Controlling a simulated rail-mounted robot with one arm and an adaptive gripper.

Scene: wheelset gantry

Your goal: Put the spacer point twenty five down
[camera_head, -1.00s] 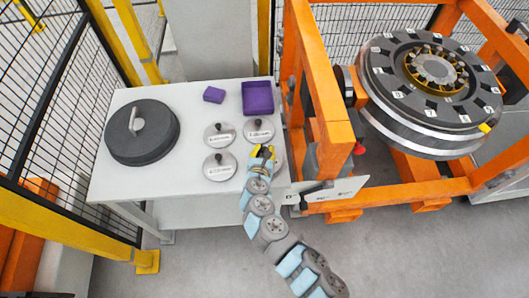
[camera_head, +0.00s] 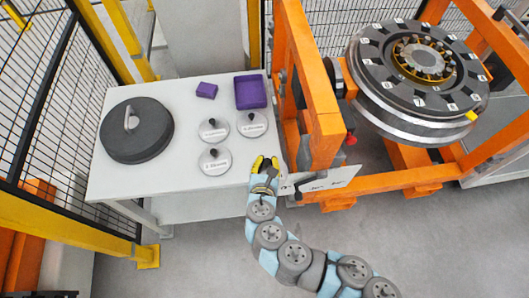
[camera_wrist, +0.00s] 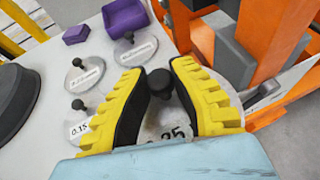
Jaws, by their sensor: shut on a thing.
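My gripper (camera_head: 266,163) is over the front right part of the white table, near its edge. In the wrist view my gripper (camera_wrist: 160,76) has its yellow toothed fingers closed on the dark knob of a round grey spacer (camera_wrist: 163,118). The visible part of its label reads "25". The spacer lies below the fingers, partly hidden by them and the wrist; I cannot tell whether it touches the table. In the head view it is hidden by my gripper.
Three other knobbed spacers stand left and behind: front (camera_head: 215,162), back left (camera_head: 214,131), back right (camera_head: 252,124). The front one reads "0.15" in the wrist view. A purple tray (camera_head: 251,105), purple block (camera_head: 206,90) and dark disc (camera_head: 150,140) share the table (camera_head: 180,185). The orange gantry (camera_head: 310,90) stands close right.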

